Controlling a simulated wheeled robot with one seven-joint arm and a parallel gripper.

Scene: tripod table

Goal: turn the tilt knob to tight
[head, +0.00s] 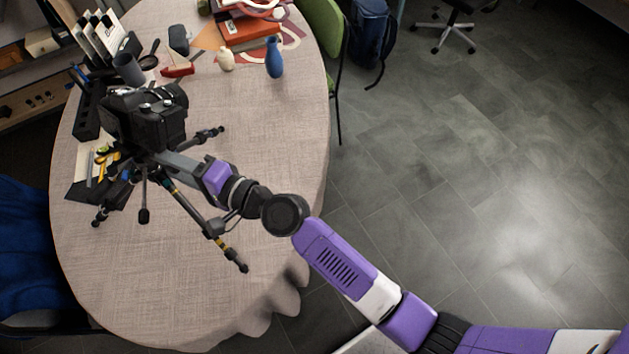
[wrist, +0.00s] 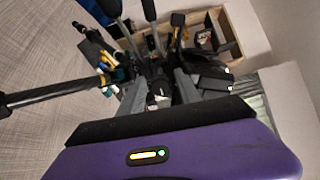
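A black camera (head: 145,115) sits on top of a dark tripod (head: 190,195) that stands on the table with its legs spread. My gripper (head: 155,156) reaches in from the right, just below the camera, at the tripod head. In the wrist view the two grey fingers of my gripper (wrist: 161,80) stand apart, with dark tripod-head parts around and between their tips. The tilt knob cannot be picked out clearly among these parts, and its setting cannot be read. Whether the fingers touch or clasp it cannot be told. Two dark rods rise past the fingers.
The table (head: 240,140) has a pale cloth. A blue vase (head: 274,57), a cream vase (head: 225,58), and orange books (head: 248,30) stand at the back. A black organiser (head: 88,110) lies left of the tripod. A wooden box (wrist: 232,38) shows beyond my gripper.

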